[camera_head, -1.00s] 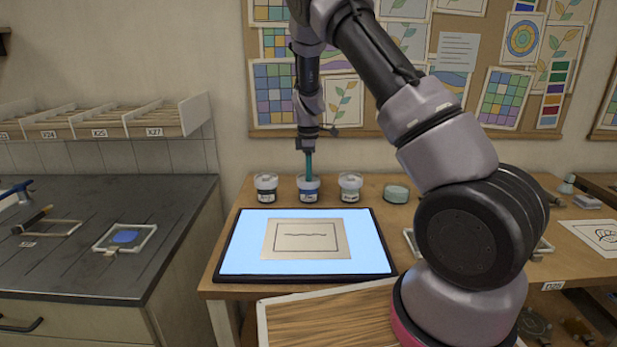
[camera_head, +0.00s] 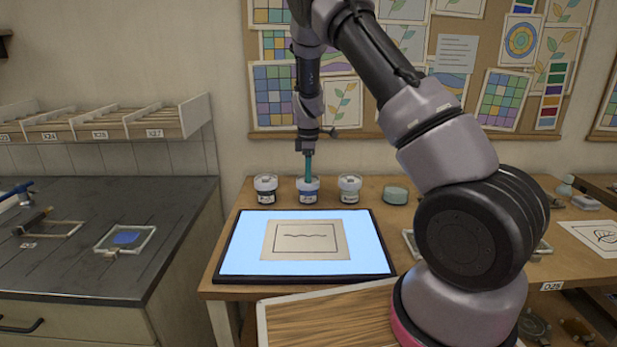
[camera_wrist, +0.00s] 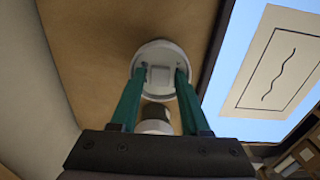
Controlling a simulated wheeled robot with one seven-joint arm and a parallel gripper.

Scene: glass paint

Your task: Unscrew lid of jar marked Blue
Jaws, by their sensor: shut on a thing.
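The jar with a blue label (camera_head: 308,190) stands upright in the middle of a row of jars at the back of the wooden table. My gripper (camera_head: 308,176) points straight down over it, its teal fingers at the lid. In the wrist view my gripper (camera_wrist: 160,78) has one finger on each side of the raised middle part of the white lid (camera_wrist: 160,58), shut on it. The lid appears seated on the jar. The label's writing is too small to read.
Similar jars stand close by, one to the left (camera_head: 265,189) and one to the right (camera_head: 349,188). A pale green round container (camera_head: 396,195) is farther right. A lit light pad (camera_head: 235,247) with a drawing sheet (camera_head: 306,240) lies in front of the jars.

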